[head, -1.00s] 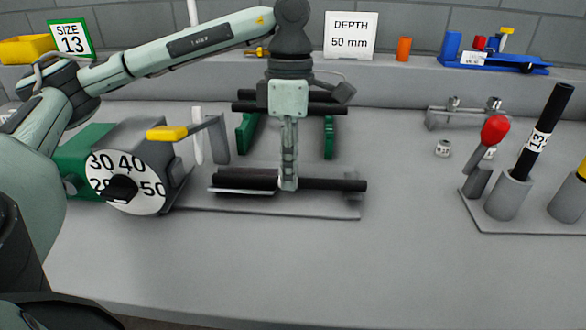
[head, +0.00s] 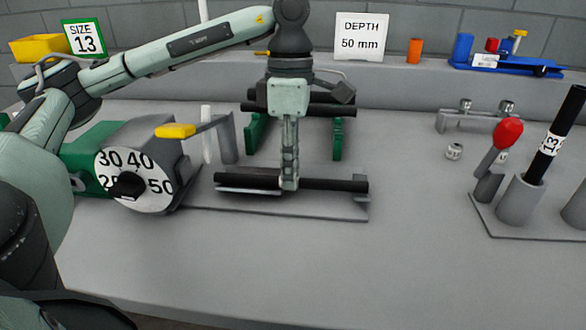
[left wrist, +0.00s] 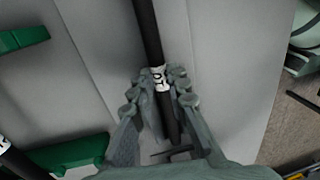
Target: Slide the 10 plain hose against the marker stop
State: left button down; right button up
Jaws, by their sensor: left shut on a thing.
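The black hose (head: 335,185) lies level along the grey tray (head: 340,212) in the middle of the bench. Its white label shows between my fingers in the left wrist view (left wrist: 160,78) and appears to read 10. My left gripper (head: 289,185) points down and is shut on the hose. The hose's left part lies towards the dial machine (head: 135,182), which has a yellow-handled lever (head: 176,131). An upright white stick (head: 207,133), perhaps the marker, stands behind it. I cannot make out contact between hose end and stop. My right gripper is out of view.
Black hoses rest on a green rack (head: 337,138) behind my gripper. A holder with a red-knobbed lever (head: 508,132) and a hose labelled 13 (head: 548,146) stand at right. The front bench is clear.

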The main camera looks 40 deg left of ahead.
aim_at(260, 175)
pick_arm(q)
jog(key=shift+s+a, duration=0.25)
jog(key=shift+a, duration=0.25)
jog(key=shift+s+a, duration=0.25)
jog(key=shift+a, duration=0.2)
jog(key=shift+s+a+b, duration=0.35)
jog(key=shift+s+a, duration=0.1)
jog(key=shift+a, duration=0.2)
jog(key=shift+s+a+b, duration=0.35)
jog(key=shift+s+a, duration=0.05)
jog(key=shift+a, duration=0.25)
dwell(0.3)
jog(key=c, duration=1.4)
grip_release()
jog(key=shift+w+r, duration=0.15)
jog(key=shift+r, duration=0.05)
jog(key=shift+a+r, duration=0.2)
jog(key=shift+r, duration=0.35)
jog(key=shift+a+r, duration=0.15)
jog(key=shift+r, duration=0.35)
notch_tip(260, 175, up, 10)
jog(key=w+d+t+h, duration=0.1)
jog(key=w+d, duration=0.1)
jog(key=shift+w+d+f, duration=0.2)
jog(key=shift+w+f, duration=0.05)
jog(key=shift+w, duration=0.15)
